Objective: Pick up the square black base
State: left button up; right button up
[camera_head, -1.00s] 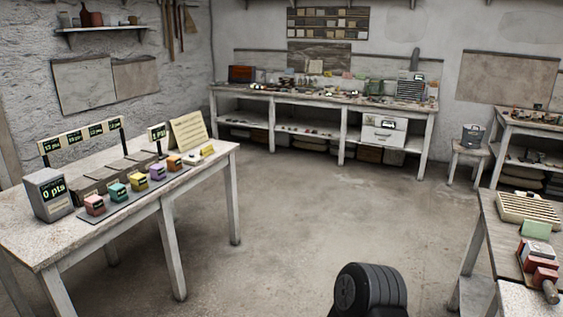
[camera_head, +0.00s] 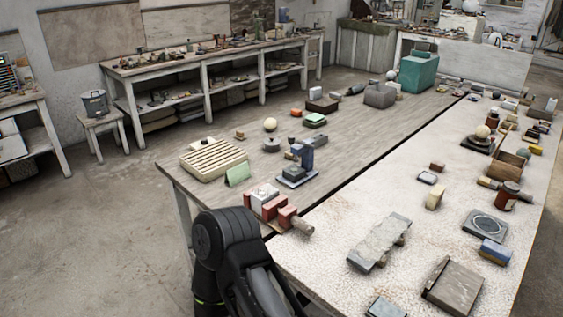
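A dark square base (camera_head: 484,226) with a round ring on top lies flat on the pale right part of the long table. Farther back, another dark square base (camera_head: 471,147) carries a pale sphere (camera_head: 482,131). I cannot tell from the view which one is the square black base. A black arm link of mine rises at the bottom, left of the table's near edge. Neither gripper is in view.
The long table (camera_head: 330,228) holds a slatted tray (camera_head: 213,158), a blue-grey stand (camera_head: 299,165), a red clamp-like tool (camera_head: 277,207), a grey slab (camera_head: 378,243), a blue block (camera_head: 495,251) and a brown-grey box (camera_head: 453,286). Open floor (camera_head: 110,220) lies to the left.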

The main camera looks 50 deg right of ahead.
aim_at(294, 174)
jog(key=i+u, duration=0.15)
jog(key=i, duration=0.7)
jog(key=i+l+u, duration=0.15)
jog(key=i, duration=0.65)
jog(key=z, duration=4.05)
jog(key=k+j, duration=0.05)
